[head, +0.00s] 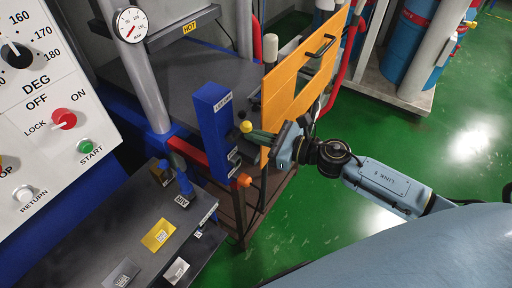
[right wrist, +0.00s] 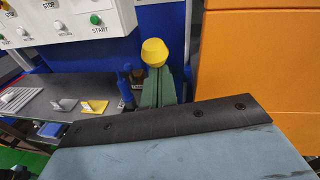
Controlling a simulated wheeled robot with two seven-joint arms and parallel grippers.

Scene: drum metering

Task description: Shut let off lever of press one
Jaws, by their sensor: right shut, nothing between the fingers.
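Press one's blue valve box (head: 215,125) stands upright in the head view, with a small label near its top that is hard to read. A yellow knob (head: 246,127), which looks like the let off lever's end, sits at the box's right side. It also shows in the right wrist view (right wrist: 154,52), just beyond my fingertips. My right gripper (head: 256,134) has its green fingers shut and empty, with the tips at the knob; I cannot tell whether they touch. The lever's shaft is mostly hidden. My left gripper is not in view.
An orange guard panel (head: 285,90) with a black handle stands close beside my right gripper. An orange knob (head: 243,180) sits lower on the box. A control panel (head: 50,110) and dark bench (head: 95,255) are at left. Green floor (head: 330,205) is clear at right.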

